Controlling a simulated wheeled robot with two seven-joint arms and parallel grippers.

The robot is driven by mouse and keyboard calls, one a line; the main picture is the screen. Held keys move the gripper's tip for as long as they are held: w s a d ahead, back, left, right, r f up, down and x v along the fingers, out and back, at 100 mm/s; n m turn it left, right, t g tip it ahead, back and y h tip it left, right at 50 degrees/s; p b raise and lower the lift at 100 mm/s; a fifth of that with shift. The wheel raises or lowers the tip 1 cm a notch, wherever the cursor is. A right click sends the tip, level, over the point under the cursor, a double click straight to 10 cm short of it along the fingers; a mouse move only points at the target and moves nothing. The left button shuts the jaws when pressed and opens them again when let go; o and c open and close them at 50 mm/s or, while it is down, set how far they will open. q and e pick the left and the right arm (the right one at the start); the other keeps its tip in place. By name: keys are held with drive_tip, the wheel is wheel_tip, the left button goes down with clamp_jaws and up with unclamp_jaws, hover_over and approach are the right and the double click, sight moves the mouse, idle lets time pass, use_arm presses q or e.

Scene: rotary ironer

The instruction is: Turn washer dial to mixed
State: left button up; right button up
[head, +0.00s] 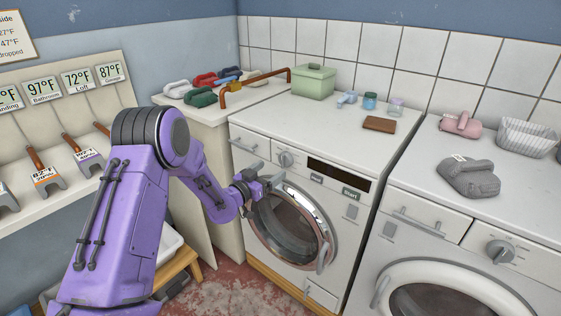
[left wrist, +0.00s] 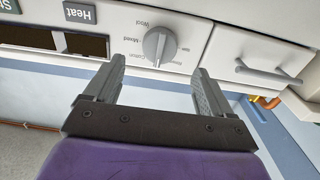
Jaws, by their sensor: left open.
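The washer (head: 345,238) is the white machine with a round glass door, left of the other machine in the head view. Its grey dial (head: 285,159) sits on the upper front panel, left of the dark display. In the upside-down left wrist view the dial (left wrist: 160,46) has labels around it, among them Wool, Mixed and Cotton. Which label it points to I cannot tell. My left gripper (head: 266,175) is open and empty, just in front of and slightly below the dial. In the wrist view its fingers (left wrist: 157,75) lie either side of the dial's line, apart from it.
A drawer handle (left wrist: 268,72) lies beside the dial. Heat (head: 316,179) and Start (head: 350,194) buttons sit by the display (head: 338,174). A second machine with its own dial (head: 500,251) stands right. A green box (head: 314,82) and small items stand on top.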

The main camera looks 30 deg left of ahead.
sight(282, 162)
use_arm(q)
drive_tip(key=w, duration=0.6)
drive_tip(key=shift+w+d+f+p, duration=0.1)
drive_tip(key=shift+w+d+p, duration=0.2)
drive_tip(key=shift+p, duration=0.05)
drive_tip(key=c, duration=1.1)
drive_tip(key=shift+o, duration=0.2)
